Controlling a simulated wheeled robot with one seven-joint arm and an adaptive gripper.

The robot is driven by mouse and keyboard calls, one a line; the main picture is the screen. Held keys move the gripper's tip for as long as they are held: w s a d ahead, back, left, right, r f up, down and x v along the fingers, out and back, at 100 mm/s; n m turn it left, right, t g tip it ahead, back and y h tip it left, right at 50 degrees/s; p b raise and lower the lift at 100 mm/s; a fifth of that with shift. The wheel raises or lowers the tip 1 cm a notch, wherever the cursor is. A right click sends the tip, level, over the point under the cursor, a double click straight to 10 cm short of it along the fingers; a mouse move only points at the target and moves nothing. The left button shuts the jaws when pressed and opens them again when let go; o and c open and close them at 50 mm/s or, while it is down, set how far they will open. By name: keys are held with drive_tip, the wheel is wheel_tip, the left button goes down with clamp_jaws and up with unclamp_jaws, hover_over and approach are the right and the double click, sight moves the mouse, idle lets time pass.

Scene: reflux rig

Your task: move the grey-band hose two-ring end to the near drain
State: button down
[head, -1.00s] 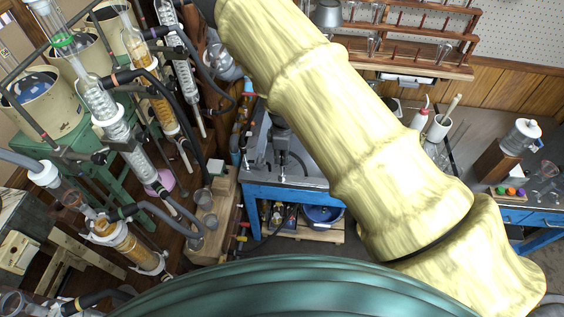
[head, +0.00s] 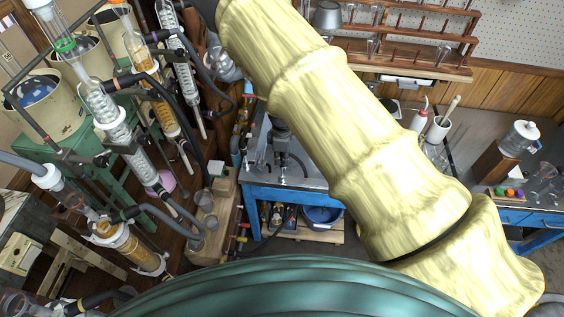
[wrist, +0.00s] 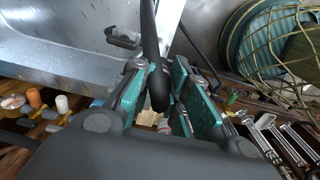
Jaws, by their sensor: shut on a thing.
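In the wrist view my gripper (wrist: 158,78) is shut on a black hose (wrist: 150,35). The hose runs up from between the teal finger pads, and its dark lower end shows between them. I cannot make out a grey band or rings on it. In the head view the sink bench (head: 262,178) stands in the middle, partly behind my arm. I cannot pick out the near drain.
Glass condensers (head: 112,125) with black hoses crowd the left of the head view.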

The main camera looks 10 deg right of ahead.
drive_tip(key=shift+f, duration=0.3)
idle(0.4)
drive_tip(key=shift+f, duration=0.35)
drive_tip(key=shift+f, duration=0.35)
idle(0.8)
drive_tip(key=c, duration=1.3)
unclamp_jaws()
wheel_tip(320, 180, up, 12)
drive_tip(key=shift+f, duration=0.1)
